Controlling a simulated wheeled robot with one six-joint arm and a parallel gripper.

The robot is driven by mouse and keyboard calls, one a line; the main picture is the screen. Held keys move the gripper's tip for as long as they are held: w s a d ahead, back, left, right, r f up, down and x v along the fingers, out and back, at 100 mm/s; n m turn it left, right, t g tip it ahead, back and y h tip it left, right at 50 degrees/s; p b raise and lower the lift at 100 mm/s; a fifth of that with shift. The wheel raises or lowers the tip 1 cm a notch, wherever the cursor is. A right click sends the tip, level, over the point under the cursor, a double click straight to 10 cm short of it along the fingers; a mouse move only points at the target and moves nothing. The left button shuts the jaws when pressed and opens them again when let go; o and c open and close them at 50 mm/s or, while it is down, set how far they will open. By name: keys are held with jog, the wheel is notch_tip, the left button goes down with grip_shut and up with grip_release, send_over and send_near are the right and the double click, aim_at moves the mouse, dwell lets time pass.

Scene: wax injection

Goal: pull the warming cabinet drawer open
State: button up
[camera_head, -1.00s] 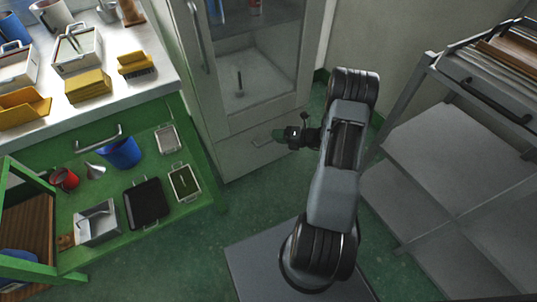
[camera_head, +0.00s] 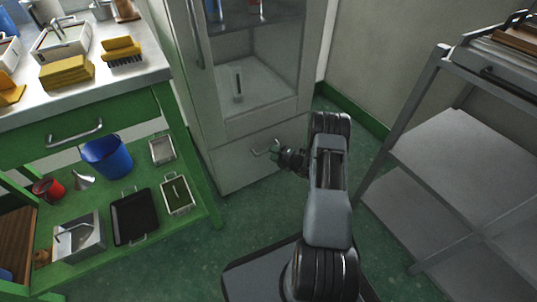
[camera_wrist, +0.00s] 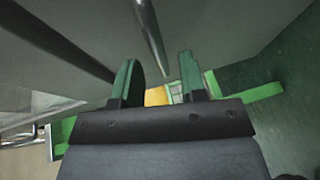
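The warming cabinet (camera_head: 218,124) is tall and grey with a glazed upper door. Its drawer (camera_head: 237,168) is at the bottom and looks shut. A curved metal drawer handle (camera_head: 264,149) sticks out from the drawer front. My gripper (camera_head: 281,154) is at the right end of this handle in the head view. In the wrist view my gripper (camera_wrist: 158,66) has its two green fingers apart. A metal bar, seemingly the handle (camera_wrist: 149,32), runs between and beyond the fingertips. I cannot tell whether either finger touches it.
A green workbench (camera_head: 165,100) with trays, a blue bucket (camera_head: 107,156) and brushes stands at the left. A grey shelf rack (camera_head: 440,160) stands at the right. Green floor (camera_head: 245,225) is clear in front of the cabinet.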

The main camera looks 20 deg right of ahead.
jog(key=shift+b+x, duration=0.5)
jog(key=shift+x, duration=1.3)
jog(key=shift+c, duration=0.5)
grip_shut()
